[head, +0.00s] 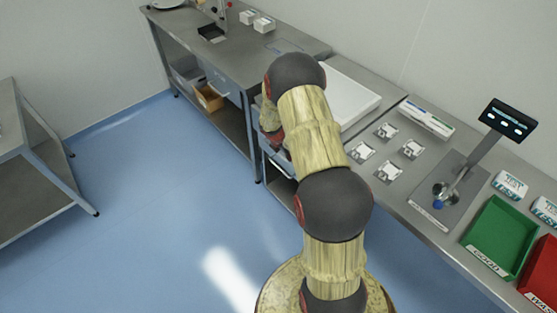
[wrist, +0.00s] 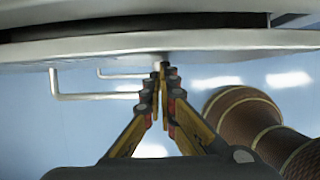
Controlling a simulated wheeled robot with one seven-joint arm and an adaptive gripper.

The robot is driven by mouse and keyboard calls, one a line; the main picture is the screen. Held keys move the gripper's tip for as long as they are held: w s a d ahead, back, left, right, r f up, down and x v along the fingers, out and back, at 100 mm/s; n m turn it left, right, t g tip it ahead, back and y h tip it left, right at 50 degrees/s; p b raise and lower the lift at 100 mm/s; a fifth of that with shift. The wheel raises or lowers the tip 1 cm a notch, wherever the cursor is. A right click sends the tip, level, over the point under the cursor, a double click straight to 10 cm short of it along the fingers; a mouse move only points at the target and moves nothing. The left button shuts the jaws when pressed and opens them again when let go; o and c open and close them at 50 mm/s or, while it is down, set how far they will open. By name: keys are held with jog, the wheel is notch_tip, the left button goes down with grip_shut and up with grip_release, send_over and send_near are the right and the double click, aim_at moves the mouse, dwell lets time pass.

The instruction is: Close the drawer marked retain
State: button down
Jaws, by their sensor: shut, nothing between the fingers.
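In the wrist view my gripper (wrist: 163,70) is shut and empty. Its fingertips are at the lower edge of a pale metal panel (wrist: 225,42) that spans the top; I cannot tell whether they touch it. Two bar handles (wrist: 95,97) stick out to the left of the fingers. In the head view a blue-grey drawer unit (head: 275,156) shows under the bench, partly hidden by my arm. Another blue-grey drawer front (head: 222,80) is under the far bench. The word retain is not readable, and my arm hides my gripper there.
The steel bench (head: 405,215) along the right bears a white tray (head: 345,98), several small cards, a display stand (head: 508,120), a green bin (head: 500,238) and a red bin (head: 541,272). A side table (head: 40,170) stands left. The blue floor (head: 150,190) between is clear.

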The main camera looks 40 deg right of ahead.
jog(key=shift+d+p, duration=0.35)
jog(key=shift+d, duration=1.1)
jog(key=a+r+p, duration=0.2)
jog(key=a+r, duration=0.6)
jog(key=r, duration=0.1)
jog(key=shift+r, duration=0.1)
